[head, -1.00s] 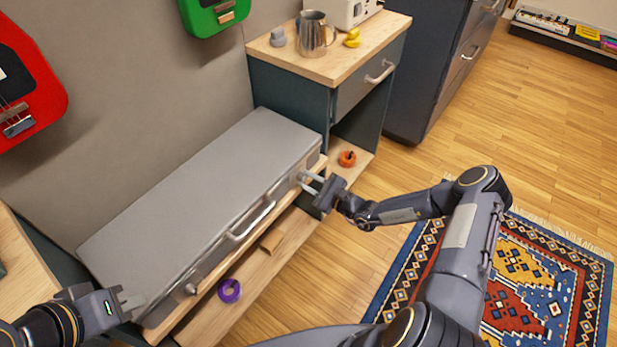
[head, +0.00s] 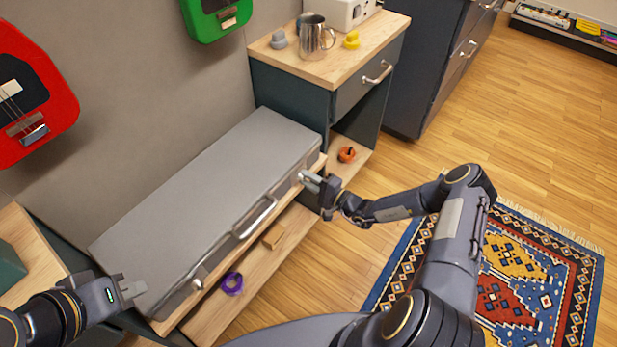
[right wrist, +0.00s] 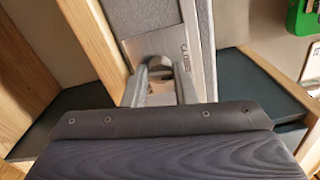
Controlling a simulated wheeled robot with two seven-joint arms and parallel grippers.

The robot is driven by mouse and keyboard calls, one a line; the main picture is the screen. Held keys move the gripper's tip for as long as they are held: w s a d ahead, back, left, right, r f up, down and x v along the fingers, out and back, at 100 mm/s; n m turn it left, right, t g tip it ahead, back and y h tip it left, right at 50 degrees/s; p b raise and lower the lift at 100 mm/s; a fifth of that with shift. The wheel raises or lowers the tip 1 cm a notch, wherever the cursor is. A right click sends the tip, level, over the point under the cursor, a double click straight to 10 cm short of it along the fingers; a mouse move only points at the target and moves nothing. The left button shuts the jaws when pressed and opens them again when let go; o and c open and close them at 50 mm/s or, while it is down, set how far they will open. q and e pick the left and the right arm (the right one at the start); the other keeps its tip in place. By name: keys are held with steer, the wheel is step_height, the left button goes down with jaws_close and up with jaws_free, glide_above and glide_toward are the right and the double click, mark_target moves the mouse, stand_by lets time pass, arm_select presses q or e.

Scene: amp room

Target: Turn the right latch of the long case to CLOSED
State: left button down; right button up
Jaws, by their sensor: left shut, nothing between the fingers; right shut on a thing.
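The long grey case (head: 205,195) lies on a wooden shelf against the wall, lid down, its handle (head: 255,216) on the front face. My right gripper (head: 308,180) is at the right end of the front face, shut on the right latch. In the right wrist view the latch (right wrist: 158,66) shows between the two fingers, over a metal plate (right wrist: 187,45) with lettering that seems to begin "CLOS". The fingers hide part of the latch, so its exact angle is unclear. The left latch (head: 197,284) is free. My left gripper (head: 132,289) is shut and empty near the case's left end.
A lower shelf holds a purple tape roll (head: 232,283) and a small wooden block (head: 274,236). An orange roll (head: 346,154) lies under the desk at right. A metal jug (head: 313,38) stands on the desk. Open wooden floor and a patterned rug (head: 515,270) lie to the right.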

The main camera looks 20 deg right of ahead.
steer(key=shift+n+p, duration=0.35)
steer(key=shift+n, duration=0.65)
steer(key=shift+f, duration=0.1)
steer(key=o, duration=1)
steer(key=shift+s, duration=0.1)
steer(key=v, duration=0.7)
steer(key=shift+s+d, duration=0.25)
steer(key=shift+s, duration=0.05)
